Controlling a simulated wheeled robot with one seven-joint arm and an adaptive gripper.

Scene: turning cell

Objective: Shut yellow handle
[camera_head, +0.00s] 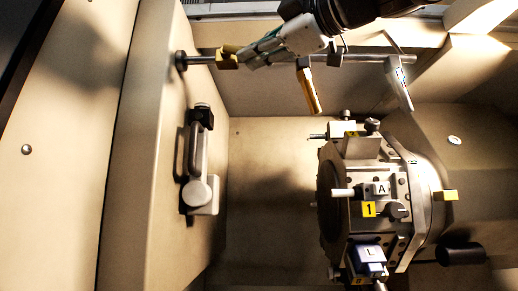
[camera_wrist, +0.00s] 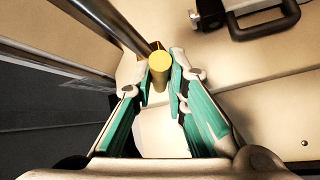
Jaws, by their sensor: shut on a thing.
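A yellow handle (camera_head: 227,58) sits on the grey horizontal pipe (camera_head: 361,59), near its left end. My gripper (camera_head: 243,54) reaches in from the upper right and is shut on this handle. In the wrist view the round yellow end of the handle (camera_wrist: 159,63) shows between the green-padded fingertips (camera_wrist: 163,72), beside the pipe. A second yellow handle (camera_head: 311,92) hangs down from the pipe to the right, clear of my fingers. The far side of the held handle is hidden.
A pale, flat-sided lever (camera_head: 400,88) hangs at the pipe's right. A dark grab handle (camera_head: 194,150) is fixed to the left panel. A tool turret (camera_head: 372,192) with several projecting holders fills the lower right. Open space lies between panel and turret.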

